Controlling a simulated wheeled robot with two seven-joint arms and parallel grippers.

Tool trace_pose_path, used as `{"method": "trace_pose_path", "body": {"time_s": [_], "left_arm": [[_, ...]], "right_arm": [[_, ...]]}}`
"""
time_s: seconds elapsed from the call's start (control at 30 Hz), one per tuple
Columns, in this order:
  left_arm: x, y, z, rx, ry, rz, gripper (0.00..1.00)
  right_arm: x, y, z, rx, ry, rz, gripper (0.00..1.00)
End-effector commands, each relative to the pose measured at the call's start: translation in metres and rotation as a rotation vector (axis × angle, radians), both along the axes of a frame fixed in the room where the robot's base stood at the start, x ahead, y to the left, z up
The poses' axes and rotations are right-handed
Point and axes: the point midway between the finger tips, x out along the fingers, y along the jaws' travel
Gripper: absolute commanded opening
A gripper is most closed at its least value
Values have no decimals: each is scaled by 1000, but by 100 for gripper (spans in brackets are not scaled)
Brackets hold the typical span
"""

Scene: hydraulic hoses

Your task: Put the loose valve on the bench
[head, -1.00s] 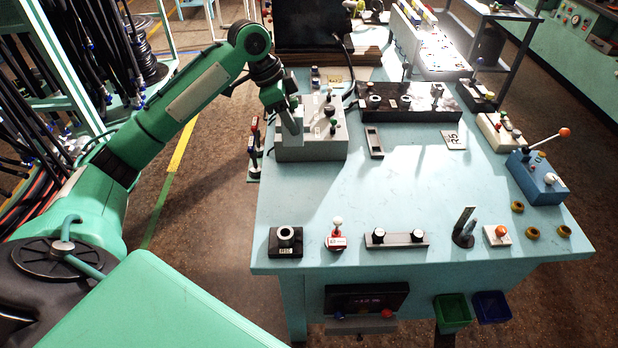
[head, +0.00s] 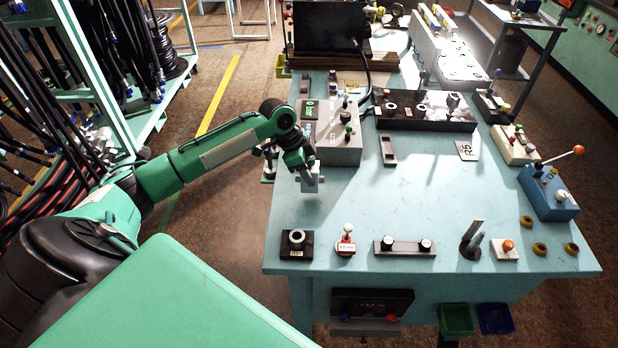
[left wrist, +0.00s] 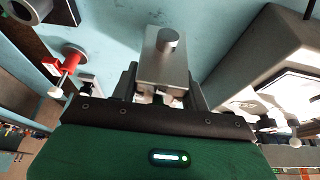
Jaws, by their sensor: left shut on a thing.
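The loose valve is a silver-grey block with a short round stub on it. In the left wrist view the valve (left wrist: 163,68) sits between the fingers of my left gripper (left wrist: 160,92), which is shut on it. In the head view my left gripper (head: 308,172) points down over the left part of the bench (head: 375,200), in front of the grey box. The valve (head: 312,184) shows there only as a small grey piece below the wrist. It seems to hang just above the bench top; I cannot tell the exact gap. My right gripper is not in view.
The grey box with knobs (head: 340,150) stands just behind the gripper. Along the front edge are a black block with a ring (head: 296,244), a red-based lever (head: 346,243) and a two-knob bar (head: 404,247). The bench middle is clear.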

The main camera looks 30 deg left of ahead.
Motion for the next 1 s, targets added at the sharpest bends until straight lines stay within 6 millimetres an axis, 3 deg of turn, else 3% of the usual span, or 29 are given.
{"method": "trace_pose_path", "body": {"time_s": [0.3,0.6,0.63,0.73,1.0], "left_arm": [[-1,-1,-39,-1,1,1,12],[0,-1,-41,0,0,0,12],[-1,-1,-42,0,1,0,47],[-1,-1,-42,0,1,0,67],[-1,0,-41,0,1,0,67]], "right_arm": [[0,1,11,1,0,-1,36],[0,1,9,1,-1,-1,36],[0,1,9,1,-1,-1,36],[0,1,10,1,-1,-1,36],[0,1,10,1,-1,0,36]]}}
